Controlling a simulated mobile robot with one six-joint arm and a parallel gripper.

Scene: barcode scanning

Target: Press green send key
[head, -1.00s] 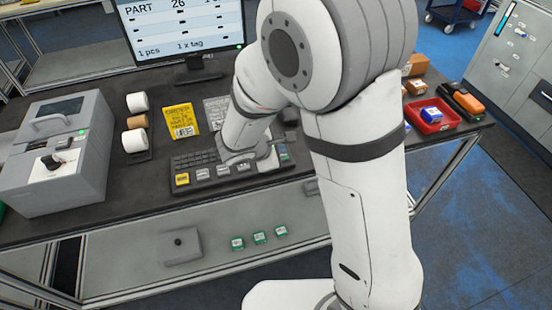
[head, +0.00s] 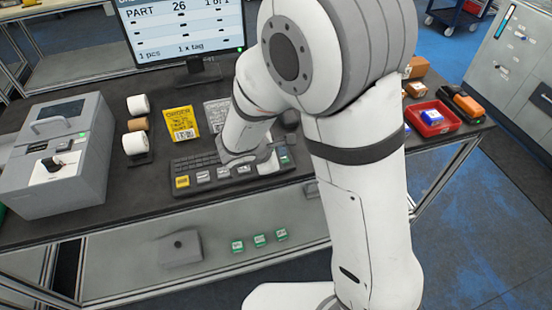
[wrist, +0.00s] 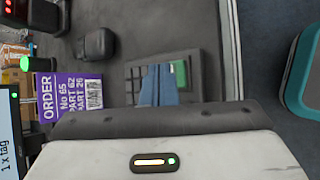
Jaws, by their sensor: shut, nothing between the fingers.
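The green key (head: 285,159) is at the right end of the dark keyboard (head: 210,176) on the bench. In the wrist view the green key (wrist: 180,73) shows just right of my gripper (wrist: 158,70), whose blue-grey fingers are shut and empty. The fingers point down over the keypad's dark keys (wrist: 134,85). I cannot tell whether the fingertips touch anything. In the head view my arm covers part of the keyboard and hides the fingers.
A monitor (head: 188,30) stands behind the keyboard. A yellow order card (head: 182,122) lies behind it, and a purple order card (wrist: 70,95) shows in the wrist view. A grey machine (head: 55,160) stands left. A red tray (head: 432,119) is at right.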

